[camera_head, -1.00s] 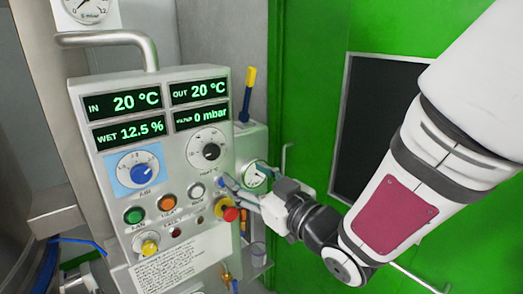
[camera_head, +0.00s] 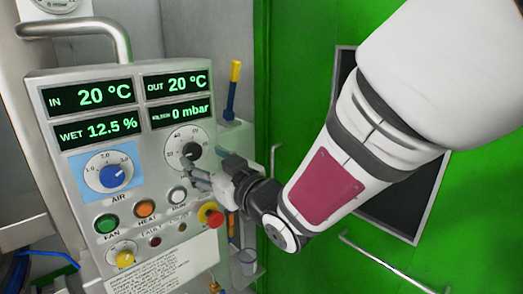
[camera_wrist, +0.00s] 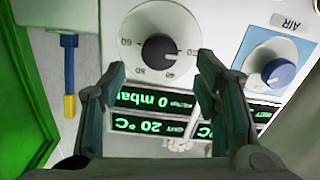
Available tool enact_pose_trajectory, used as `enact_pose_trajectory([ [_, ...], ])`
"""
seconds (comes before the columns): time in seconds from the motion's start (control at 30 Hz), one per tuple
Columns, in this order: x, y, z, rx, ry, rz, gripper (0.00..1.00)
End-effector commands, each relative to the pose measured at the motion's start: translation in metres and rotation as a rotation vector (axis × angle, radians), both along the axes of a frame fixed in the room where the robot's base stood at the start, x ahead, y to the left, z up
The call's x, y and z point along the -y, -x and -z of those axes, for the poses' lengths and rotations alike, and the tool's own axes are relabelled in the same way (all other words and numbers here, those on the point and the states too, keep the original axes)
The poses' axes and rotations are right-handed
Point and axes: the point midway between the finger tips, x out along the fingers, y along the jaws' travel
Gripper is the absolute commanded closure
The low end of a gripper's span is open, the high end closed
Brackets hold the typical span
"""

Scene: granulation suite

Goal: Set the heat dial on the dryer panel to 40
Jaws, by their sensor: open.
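The heat dial is a black knob on a white round scale at the right of the dryer panel (camera_head: 55,190), in the head view (camera_head: 190,152). The wrist view, upside down, shows the heat dial (camera_wrist: 158,48) too. A pale mark sits on its knob; its exact reading is too small to tell. My gripper (camera_head: 200,180) is just below and right of the dial in the head view. In the wrist view my open gripper's fingers (camera_wrist: 162,66) stand apart on either side of the dial's lower part in the picture, with nothing between the fingertips. Contact with the panel cannot be told.
The blue air dial (camera_head: 113,176) is left of the heat dial. Below are a green button (camera_head: 107,224), an orange button (camera_head: 145,208), a white button (camera_head: 178,195) and a red stop knob (camera_head: 212,216). Green displays (camera_head: 90,95) are above. A green door (camera_head: 300,70) stands right.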

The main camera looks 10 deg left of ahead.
Motion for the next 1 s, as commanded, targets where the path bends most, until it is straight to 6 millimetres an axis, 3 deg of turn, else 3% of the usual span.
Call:
enact_pose_trajectory([
  [0.3, -0.030, -0.025, 0.000, 0.000, 0.000, -0.001, 0.44],
  [0.67, -0.033, -0.028, 0.000, 0.000, 0.000, 0.000, 0.44],
  [0.9, -0.033, -0.028, 0.000, 0.000, 0.000, 0.000, 0.92],
  [1.0, -0.033, -0.028, 0.000, -0.001, -0.001, -0.001, 0.92],
])
